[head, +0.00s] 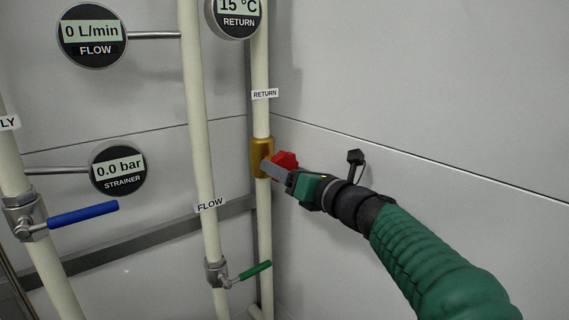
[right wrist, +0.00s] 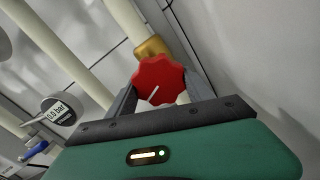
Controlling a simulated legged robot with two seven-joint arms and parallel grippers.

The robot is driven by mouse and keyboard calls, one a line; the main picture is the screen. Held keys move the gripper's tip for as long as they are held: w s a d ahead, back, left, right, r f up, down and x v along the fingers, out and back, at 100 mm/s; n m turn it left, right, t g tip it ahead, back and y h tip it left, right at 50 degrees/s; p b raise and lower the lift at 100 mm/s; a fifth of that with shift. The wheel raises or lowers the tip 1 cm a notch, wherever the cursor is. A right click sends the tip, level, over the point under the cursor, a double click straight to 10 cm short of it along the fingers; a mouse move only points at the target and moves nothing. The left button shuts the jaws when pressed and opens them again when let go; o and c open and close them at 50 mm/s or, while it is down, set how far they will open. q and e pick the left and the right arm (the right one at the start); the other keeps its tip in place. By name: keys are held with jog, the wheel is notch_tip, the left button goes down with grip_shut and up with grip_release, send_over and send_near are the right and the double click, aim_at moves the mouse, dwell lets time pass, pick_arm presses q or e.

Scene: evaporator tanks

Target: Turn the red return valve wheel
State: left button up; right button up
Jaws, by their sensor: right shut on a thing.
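The red return valve wheel (head: 286,159) sits on a brass valve body (head: 262,157) on the pipe labelled RETURN. My right gripper (head: 272,170) reaches in from the right and is shut on the wheel, hiding part of it in the head view. In the right wrist view the wheel (right wrist: 160,80) has a scalloped rim and a white pointer mark, and lies between the two fingers of my right gripper (right wrist: 163,88). The brass body (right wrist: 151,48) is behind it. My left gripper is not in view.
A FLOW pipe (head: 202,150) with a green lever (head: 255,270) stands left of the return pipe. A blue lever (head: 83,215) is at far left. Gauges read 0 L/min (head: 91,35), 0.0 bar (head: 118,168) and 15 °C (head: 234,12). The right wall is bare.

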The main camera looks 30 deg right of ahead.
jog(key=shift+f+m+p, duration=0.2)
jog(key=shift+m+p, duration=0.3)
jog(key=shift+m, duration=0.5)
jog(key=shift+a, duration=0.1)
jog(key=o, duration=1.1)
jog(key=shift+o, duration=1.3)
jog(key=shift+w, duration=0.15)
jog(key=shift+r, duration=0.1)
